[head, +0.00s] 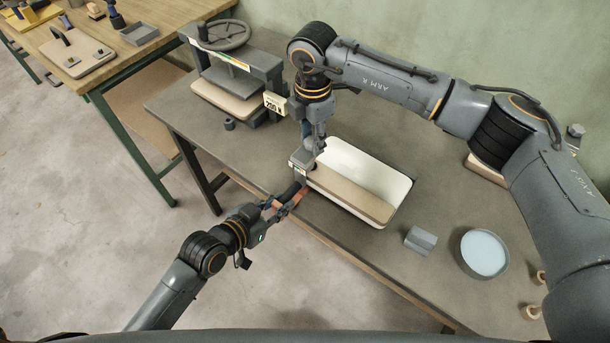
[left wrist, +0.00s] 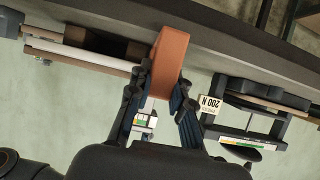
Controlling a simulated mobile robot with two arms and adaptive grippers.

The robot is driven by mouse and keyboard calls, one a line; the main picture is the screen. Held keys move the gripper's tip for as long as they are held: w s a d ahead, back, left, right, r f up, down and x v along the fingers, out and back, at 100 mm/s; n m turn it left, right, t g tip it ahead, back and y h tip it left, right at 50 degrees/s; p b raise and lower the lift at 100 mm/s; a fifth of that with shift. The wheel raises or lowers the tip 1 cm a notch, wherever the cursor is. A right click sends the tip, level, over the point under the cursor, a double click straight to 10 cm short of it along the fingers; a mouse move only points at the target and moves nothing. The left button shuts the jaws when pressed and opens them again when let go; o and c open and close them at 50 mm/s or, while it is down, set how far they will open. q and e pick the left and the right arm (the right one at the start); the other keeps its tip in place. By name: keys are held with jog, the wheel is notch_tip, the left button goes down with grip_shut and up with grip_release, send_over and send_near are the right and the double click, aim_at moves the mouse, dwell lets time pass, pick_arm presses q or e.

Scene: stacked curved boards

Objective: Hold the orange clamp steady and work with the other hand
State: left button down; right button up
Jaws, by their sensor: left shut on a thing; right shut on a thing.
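The orange clamp (head: 291,200) is at the near left edge of the workbench, beside the curved boards (head: 362,170). My left gripper (head: 272,208) is shut on it from the left. In the left wrist view the orange clamp (left wrist: 169,62) sits between the two dark fingers of the left gripper (left wrist: 163,95). My right gripper (head: 313,148) points down over the left end of the boards, just above the clamp. It is shut on a small grey labelled thing (head: 300,161), partly hidden; I cannot tell whether this touches the clamp.
A press with a handwheel (head: 220,38) and a 200 N sign (head: 275,103) stands at the back left. A grey block (head: 420,240) and a round dish (head: 484,252) lie to the right of the boards. Bare bench top lies in front of the boards.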

jog(key=shift+m, duration=0.9)
jog(key=shift+s+m, duration=0.1)
jog(key=shift+m, duration=0.8)
jog(key=o, duration=0.8)
jog(key=shift+c, duration=0.2)
jog(key=shift+r, duration=0.1)
jog(key=shift+r, duration=2.95)
jog(key=shift+r, duration=0.1)
notch_tip(320, 180, up, 7)
